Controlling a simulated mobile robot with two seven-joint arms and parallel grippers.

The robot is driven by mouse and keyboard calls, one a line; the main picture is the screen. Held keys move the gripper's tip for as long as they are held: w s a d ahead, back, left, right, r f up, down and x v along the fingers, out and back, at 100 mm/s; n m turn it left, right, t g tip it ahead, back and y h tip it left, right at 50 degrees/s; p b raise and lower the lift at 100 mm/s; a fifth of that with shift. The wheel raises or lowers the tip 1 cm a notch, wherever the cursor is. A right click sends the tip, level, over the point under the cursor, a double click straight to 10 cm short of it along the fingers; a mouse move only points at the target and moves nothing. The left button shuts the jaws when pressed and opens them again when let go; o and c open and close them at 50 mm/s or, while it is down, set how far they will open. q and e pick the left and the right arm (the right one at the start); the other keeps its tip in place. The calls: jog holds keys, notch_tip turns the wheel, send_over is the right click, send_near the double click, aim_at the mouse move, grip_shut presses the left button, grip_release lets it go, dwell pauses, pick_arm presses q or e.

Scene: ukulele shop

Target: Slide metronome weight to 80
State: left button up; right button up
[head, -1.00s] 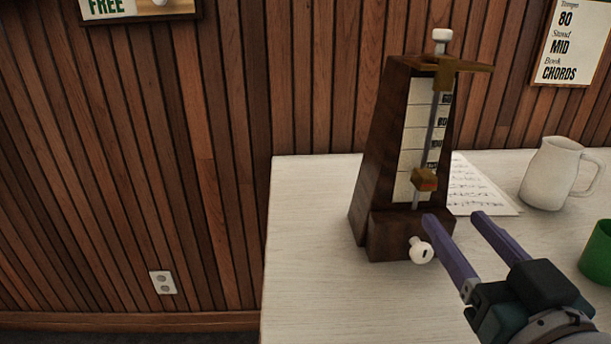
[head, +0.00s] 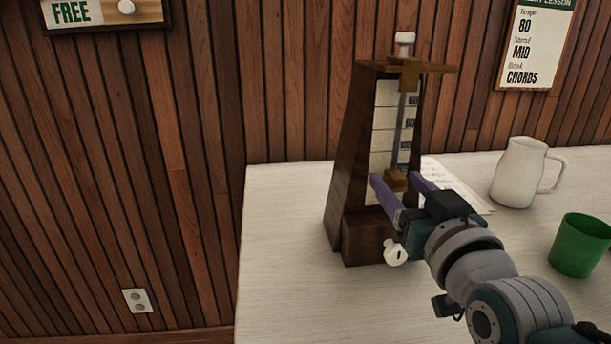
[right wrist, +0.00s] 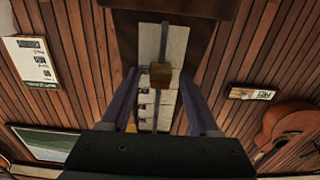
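The dark wooden metronome (head: 352,190) stands upright on the white table. Its pale scale (head: 384,125) has dark number labels on the right, with 60 near the top and 80 below it. The brass weight (head: 396,182) is low on the rod, below the visible labels. My right gripper (head: 395,178) is open, its purple fingers on either side of the weight. In the right wrist view the weight (right wrist: 160,75) lies between the fingertips, with gaps on both sides. My left gripper is not in view.
A white knob (head: 395,252) sticks out low on the metronome. A brass bar (head: 435,69) crosses its top. A white pitcher (head: 518,172), a green cup (head: 580,245) and a paper sheet (head: 455,185) are to the right. A wall sign (head: 535,45) reads Tempo 80.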

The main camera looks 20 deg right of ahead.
grip_shut()
dwell(1.3)
